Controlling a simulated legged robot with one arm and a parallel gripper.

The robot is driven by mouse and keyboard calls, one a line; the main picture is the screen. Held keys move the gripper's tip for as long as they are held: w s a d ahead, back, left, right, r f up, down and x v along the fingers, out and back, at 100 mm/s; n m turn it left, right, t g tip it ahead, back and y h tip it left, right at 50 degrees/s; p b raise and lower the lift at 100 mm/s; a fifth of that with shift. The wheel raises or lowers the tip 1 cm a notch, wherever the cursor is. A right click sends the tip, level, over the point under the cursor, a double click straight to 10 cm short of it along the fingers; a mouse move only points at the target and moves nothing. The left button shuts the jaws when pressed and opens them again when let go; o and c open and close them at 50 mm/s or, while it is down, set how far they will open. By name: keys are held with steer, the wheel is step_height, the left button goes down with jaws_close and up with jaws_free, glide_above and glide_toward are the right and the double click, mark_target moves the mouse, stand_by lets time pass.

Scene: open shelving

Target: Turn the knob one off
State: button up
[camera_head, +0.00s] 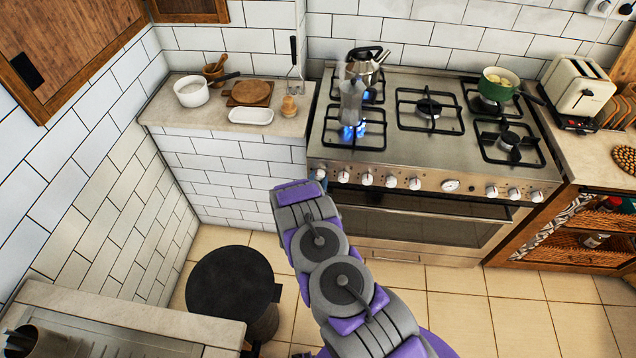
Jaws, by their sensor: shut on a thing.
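The stove (420,145) has a row of pale knobs along its front panel. The leftmost knob (320,173) is at the panel's left end, partly covered by my gripper (317,183). My gripper is at the far end of my purple and grey arm and is shut on this knob. The fingertips are small and mostly hidden by the arm, and the knob's angle cannot be read. Blue flames (351,132) burn on the front left burner under a moka pot (352,102). A blue flame also shows on the back left burner under a kettle (366,68).
Several other knobs, such as the second one (343,177), sit close to the right. The oven handle (425,212) runs below. A green pot (495,85) stands at the back right. A black round stool or bin (230,287) stands on the floor left of my arm.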

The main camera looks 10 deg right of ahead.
steer(key=m+b, duration=0.1)
steer(key=m, duration=0.1)
steer(key=shift+w+m, duration=0.1)
steer(key=shift+m, duration=0.3)
steer(key=shift+m+y+b, duration=0.4)
steer(key=shift+m+b, duration=1.1)
steer(key=shift+m, duration=0.5)
steer(key=o, duration=1.1)
steer(key=shift+r, duration=0.1)
steer(key=p+v, duration=0.2)
steer(key=v, duration=1.5)
steer(key=shift+a, duration=0.2)
steer(key=shift+a, duration=0.1)
